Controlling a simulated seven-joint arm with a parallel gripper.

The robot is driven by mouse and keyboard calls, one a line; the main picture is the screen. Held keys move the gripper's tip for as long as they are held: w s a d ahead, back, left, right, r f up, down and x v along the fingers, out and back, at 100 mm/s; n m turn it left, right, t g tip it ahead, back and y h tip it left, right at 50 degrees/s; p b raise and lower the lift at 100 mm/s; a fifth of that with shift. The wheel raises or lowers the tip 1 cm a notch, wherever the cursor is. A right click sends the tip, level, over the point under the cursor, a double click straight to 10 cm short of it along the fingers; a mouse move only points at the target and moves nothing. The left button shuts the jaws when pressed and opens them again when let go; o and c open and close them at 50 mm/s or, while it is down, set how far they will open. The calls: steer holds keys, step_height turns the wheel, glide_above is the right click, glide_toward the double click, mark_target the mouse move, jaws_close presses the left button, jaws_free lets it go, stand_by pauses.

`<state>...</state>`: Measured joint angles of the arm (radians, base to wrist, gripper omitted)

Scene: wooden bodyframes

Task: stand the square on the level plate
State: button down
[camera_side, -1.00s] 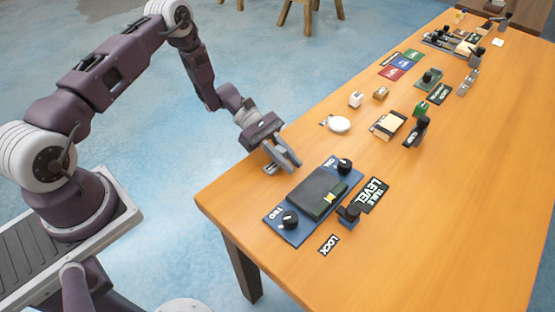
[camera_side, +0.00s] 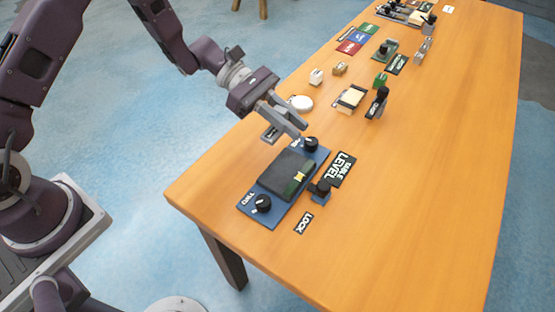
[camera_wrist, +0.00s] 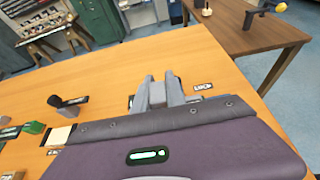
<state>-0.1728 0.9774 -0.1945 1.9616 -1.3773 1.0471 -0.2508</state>
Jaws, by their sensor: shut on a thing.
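The level plate (camera_side: 285,168) is a dark slab on a blue base, with a yellow-green bubble vial (camera_side: 301,177) on it. Black knobs stand at two corners of the base. My gripper (camera_side: 302,131) is above the table, just beyond the plate's far end and close to the far knob. It is shut on a small grey metal piece, which I take to be the square (camera_side: 270,134); part of it shows below the fingers. In the wrist view a grey piece (camera_wrist: 157,93) shows between the fingers. The fingers hide much of it, and its exact tilt is unclear. The plate's top is bare apart from the vial.
A black lock lever (camera_side: 320,190) stands beside the plate, with LOCK (camera_side: 304,223) and LEVEL TABLE (camera_side: 341,169) labels nearby. The right side of the table is clear.

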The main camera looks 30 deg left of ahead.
mark_target(298, 169)
steer(key=f, duration=0.3)
steer(key=d+f, duration=0.1)
steer(key=f, duration=0.2)
steer(key=d+f, duration=0.1)
steer(key=f, duration=0.2)
steer(key=shift+s+d+f, duration=0.2)
steer(key=shift+d, duration=0.05)
steer(key=shift+f, duration=0.1)
steer(key=c, duration=1.4)
jaws_free()
steer(key=shift+o, duration=0.2)
